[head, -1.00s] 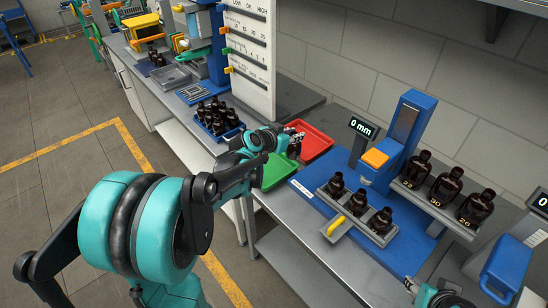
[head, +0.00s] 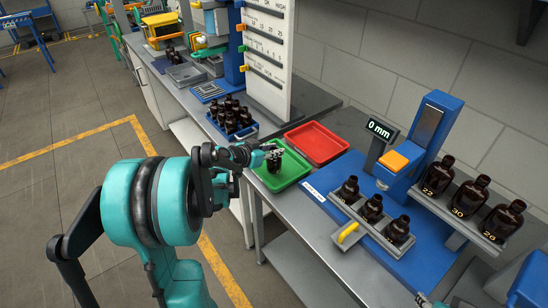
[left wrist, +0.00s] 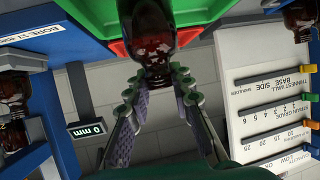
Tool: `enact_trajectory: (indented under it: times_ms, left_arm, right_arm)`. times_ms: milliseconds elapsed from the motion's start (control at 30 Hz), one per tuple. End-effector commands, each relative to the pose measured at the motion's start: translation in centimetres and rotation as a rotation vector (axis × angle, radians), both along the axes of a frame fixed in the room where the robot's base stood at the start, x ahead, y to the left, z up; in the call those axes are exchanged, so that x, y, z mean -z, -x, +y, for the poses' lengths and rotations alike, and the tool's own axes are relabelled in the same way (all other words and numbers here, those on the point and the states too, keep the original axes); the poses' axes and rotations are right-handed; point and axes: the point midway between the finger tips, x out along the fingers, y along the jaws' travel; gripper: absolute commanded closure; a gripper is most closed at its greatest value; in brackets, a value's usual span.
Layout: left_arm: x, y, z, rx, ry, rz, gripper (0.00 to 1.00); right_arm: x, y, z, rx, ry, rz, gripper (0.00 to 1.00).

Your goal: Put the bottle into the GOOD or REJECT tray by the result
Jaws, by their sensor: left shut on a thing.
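My left gripper (head: 271,150) is shut on an amber bottle (head: 274,163) at the green tray (head: 296,174). In the left wrist view the dark bottle (left wrist: 155,38) sits between the two fingers (left wrist: 158,85). Its base and any gap to the tray floor cannot be made out. The red tray (head: 318,143) lies beside the green one, on its far side, and looks empty. Only a small tip of what seems to be my right gripper (head: 424,300) shows at the bottom edge; its jaws cannot be judged.
Several bottles stand in a blue crate (head: 253,130). Three bottles stand in a grey rack (head: 382,236) on a blue board, and three numbered ones on a shelf (head: 458,222). A display (head: 380,130) reads 0 mm.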

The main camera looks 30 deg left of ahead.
Motion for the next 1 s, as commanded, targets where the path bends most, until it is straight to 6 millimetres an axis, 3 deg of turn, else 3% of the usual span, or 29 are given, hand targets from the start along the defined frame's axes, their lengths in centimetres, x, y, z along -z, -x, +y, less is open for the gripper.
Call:
enact_trajectory:
  times_ms: [33, 133, 467, 500, 567, 1000]
  left_arm:
    - [1.2, 0.0, 0.0, 0.0, 0.0, 0.0, 1.0]
    - [2.4, 0.0, 0.0, 0.0, 0.0, 0.0, 1.0]
    - [2.5, 0.0, 0.0, 0.0, 0.001, 0.0, 1.0]
    - [2.6, 0.0, 0.0, 0.0, 0.0, 0.0, 0.76]
    - [2.5, 0.0, 0.0, 0.0, 0.0, 0.0, 0.6]
    - [1.8, 0.5, 0.2, -0.002, 0.0, 0.0, 0.57]
  right_arm:
    - [0.8, 0.0, 0.0, 0.0, 0.0, 0.0, 0.59]
    - [1.3, 0.0, 0.0, 0.0, 0.0, 0.0, 0.59]
    - [1.4, 0.0, 0.0, 0.0, 0.0, 0.0, 0.59]
    - [1.4, 0.0, 0.0, 0.0, 0.0, 0.0, 0.59]
    - [1.3, 0.0, 0.0, 0.0, 0.0, 0.0, 0.59]
    - [0.8, 0.0, 0.0, 0.0, 0.0, 0.0, 0.59]
